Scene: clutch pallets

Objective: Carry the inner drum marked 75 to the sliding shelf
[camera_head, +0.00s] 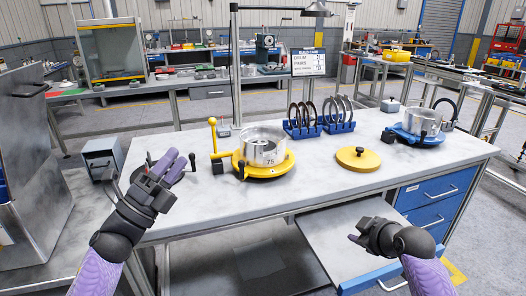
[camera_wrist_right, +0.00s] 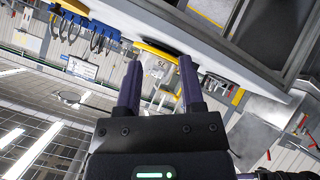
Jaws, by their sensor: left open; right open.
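The silver inner drum marked 75 (camera_head: 263,147) sits upright in a yellow round fixture (camera_head: 265,171) on the workbench. The drum also shows in the right wrist view (camera_wrist_right: 156,66), far off between the fingers. The sliding shelf (camera_head: 345,238) is pulled out below the front of the bench, and its visible top is bare. My left gripper (camera_head: 172,166) is open and empty, left of the fixture and apart from the drum. My right gripper (camera_head: 360,232) is open and empty above the sliding shelf; it also shows in the right wrist view (camera_wrist_right: 160,82).
A yellow lid with a black knob (camera_head: 358,158) lies right of the fixture. Blue racks (camera_head: 304,130) of dark rings stand behind. A blue fixture with a metal drum (camera_head: 420,123) is at the right. A yellow-handled lever (camera_head: 213,140) rises left of the drum. The front bench top is clear.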

